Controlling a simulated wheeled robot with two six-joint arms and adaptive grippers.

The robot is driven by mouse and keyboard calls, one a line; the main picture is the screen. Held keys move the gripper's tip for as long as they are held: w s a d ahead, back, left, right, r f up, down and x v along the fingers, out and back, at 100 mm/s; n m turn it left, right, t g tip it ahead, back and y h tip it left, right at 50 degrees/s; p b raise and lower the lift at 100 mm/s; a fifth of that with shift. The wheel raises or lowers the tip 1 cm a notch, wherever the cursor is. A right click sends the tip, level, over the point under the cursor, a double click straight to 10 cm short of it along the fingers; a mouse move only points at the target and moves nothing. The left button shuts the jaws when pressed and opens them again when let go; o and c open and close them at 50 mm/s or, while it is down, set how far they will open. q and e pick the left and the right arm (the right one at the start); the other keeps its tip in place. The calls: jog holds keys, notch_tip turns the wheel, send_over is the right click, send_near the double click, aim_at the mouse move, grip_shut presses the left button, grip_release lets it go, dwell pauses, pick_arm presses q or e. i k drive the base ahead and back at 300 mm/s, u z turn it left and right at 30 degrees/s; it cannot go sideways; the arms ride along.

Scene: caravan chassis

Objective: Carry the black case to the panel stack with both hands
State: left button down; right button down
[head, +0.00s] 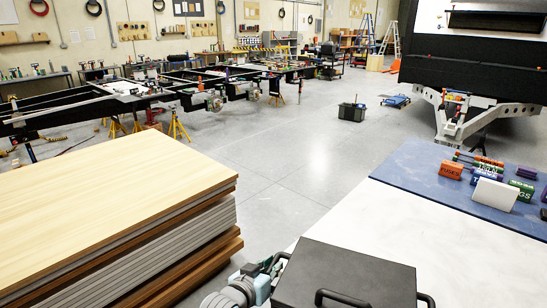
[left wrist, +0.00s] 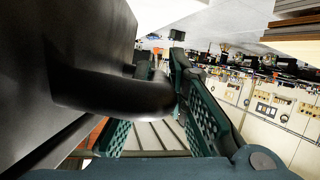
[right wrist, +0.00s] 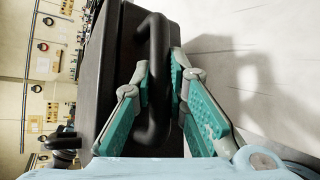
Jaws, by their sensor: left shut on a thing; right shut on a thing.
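The black case (head: 345,277) is at the bottom centre of the head view, its lid facing up and its lower part out of frame. My left gripper (head: 268,268) is at its left side. In the left wrist view my left gripper (left wrist: 166,72) is shut on a black handle (left wrist: 105,95) of the case. In the right wrist view my right gripper (right wrist: 158,72) is shut on another black handle (right wrist: 154,110). The panel stack (head: 110,208) stands to the left, with pale wood on top and grey and brown layers below. I cannot tell whether the case touches the table.
A white tabletop (head: 400,232) lies beside and beyond the case. Grey floor (head: 290,190) is clear between stack and table. A long black chassis (head: 160,90) stands behind.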

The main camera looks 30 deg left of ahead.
aim_at(18, 251)
jog(key=u, duration=0.4)
jog(key=k, duration=0.45)
jog(key=u, duration=1.2)
jog(key=i, duration=1)
jog(key=u, duration=1.1)
jog(key=i, duration=2.1)
jog(key=z, duration=0.25)
